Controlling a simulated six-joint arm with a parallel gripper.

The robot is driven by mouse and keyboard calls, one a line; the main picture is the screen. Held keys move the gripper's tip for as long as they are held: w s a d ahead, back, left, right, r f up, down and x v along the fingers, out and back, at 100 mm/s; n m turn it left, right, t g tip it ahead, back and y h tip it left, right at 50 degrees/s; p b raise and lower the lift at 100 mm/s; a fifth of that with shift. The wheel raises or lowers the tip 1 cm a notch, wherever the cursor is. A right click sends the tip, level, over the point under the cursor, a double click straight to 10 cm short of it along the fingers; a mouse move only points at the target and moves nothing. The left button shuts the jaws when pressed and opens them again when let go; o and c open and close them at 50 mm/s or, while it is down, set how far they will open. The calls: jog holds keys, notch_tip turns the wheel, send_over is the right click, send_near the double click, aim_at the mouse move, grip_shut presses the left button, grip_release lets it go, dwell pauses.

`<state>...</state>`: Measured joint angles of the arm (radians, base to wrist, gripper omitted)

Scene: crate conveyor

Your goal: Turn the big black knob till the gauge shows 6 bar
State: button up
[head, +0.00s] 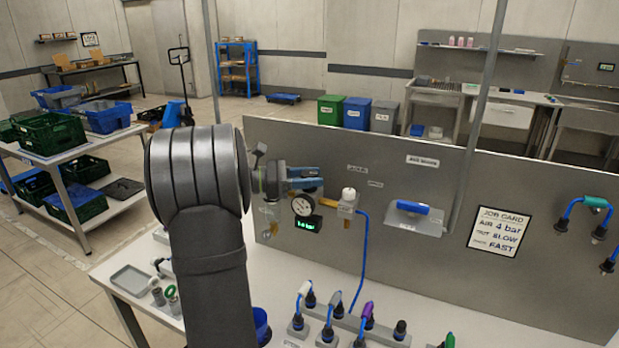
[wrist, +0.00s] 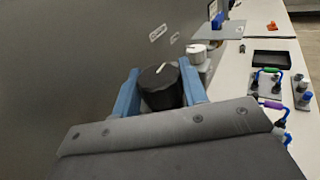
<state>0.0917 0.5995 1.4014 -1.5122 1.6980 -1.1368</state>
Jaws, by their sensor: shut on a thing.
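The big black knob (wrist: 160,92) sits between the two blue fingers of my gripper (wrist: 161,84) in the wrist view, with a white pointer mark on its top face. My gripper is shut on it. In the head view my gripper (head: 306,178) reaches in from the left, and the knob is mostly hidden behind its fingers. The round white gauge (head: 303,205) is just below the gripper; its needle is too small to read surely. A small green digital display (head: 308,224) under it ends in "bar"; its figures are too blurred to read surely.
A white knob (head: 348,194) stands close right of my gripper, with a blue hose below. A job card (head: 500,230) on the grey panel reads "AIR 4 bar". Several hose plugs stand on the bench in front. A grey tray (head: 133,280) lies at the bench's left.

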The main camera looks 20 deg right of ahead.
jog(key=shift+g, duration=0.3)
jog(key=o, duration=0.9)
jog(key=shift+o, duration=0.2)
jog(key=v, duration=1.7)
jog(key=shift+a, duration=0.25)
jog(key=shift+r, duration=0.15)
